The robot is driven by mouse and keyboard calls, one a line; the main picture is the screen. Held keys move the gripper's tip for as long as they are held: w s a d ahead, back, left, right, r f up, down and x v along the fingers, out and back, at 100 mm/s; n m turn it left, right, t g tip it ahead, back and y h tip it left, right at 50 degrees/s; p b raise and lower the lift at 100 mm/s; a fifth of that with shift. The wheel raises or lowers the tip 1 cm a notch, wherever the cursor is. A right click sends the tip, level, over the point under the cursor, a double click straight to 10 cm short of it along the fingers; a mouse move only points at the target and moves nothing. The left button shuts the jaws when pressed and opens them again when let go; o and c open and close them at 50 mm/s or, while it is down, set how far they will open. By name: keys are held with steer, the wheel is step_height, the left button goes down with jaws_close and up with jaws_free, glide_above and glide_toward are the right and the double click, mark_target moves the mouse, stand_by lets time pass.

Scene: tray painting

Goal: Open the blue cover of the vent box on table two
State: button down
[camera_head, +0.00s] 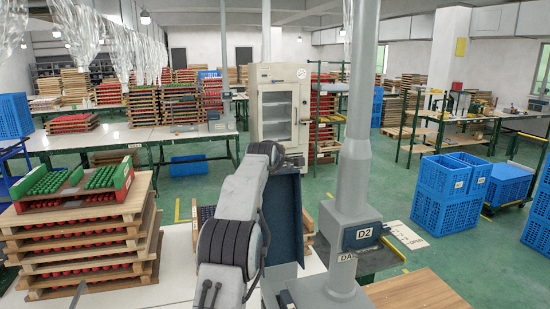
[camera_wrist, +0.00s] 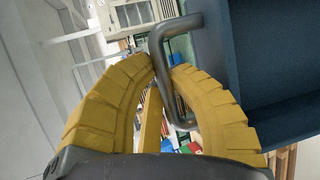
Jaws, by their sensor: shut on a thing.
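The blue cover (camera_head: 284,222) stands about upright behind my arm in the head view. In the wrist view its dark blue panel (camera_wrist: 285,70) fills the right side. A grey bent handle (camera_wrist: 163,48) lies beside the panel. My gripper (camera_wrist: 163,80) has its yellow fingers closed around this handle. In the head view my arm hides the gripper, the handle and part of the cover. The grey vent box (camera_head: 325,292) is partly visible at the lower middle, right of my arm.
A grey duct (camera_head: 357,130) rises from a box marked D2 (camera_head: 363,234) just right. A stack of wooden pallets (camera_head: 85,258) with red and green items stands left. Blue crates (camera_head: 445,192) stand on the floor at right. Green floor is open beyond the table.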

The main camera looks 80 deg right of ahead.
steer(key=shift+w+f, duration=0.15)
steer(key=shift+f, duration=0.4)
steer(key=c, duration=1.4)
jaws_free()
steer(key=shift+w, duration=0.15)
steer(key=o, duration=0.3)
steer(key=shift+a+r, duration=0.1)
steer(key=shift+s+a+r, duration=0.15)
steer(key=shift+a+r, duration=0.1)
steer(key=shift+a, duration=0.2)
steer(key=shift+s+a+r, duration=0.1)
steer(key=shift+a+r, duration=0.1)
steer(key=shift+a, duration=0.2)
steer(key=v, duration=1)
steer(key=shift+w+r, duration=0.25)
steer(key=shift+a, duration=0.1)
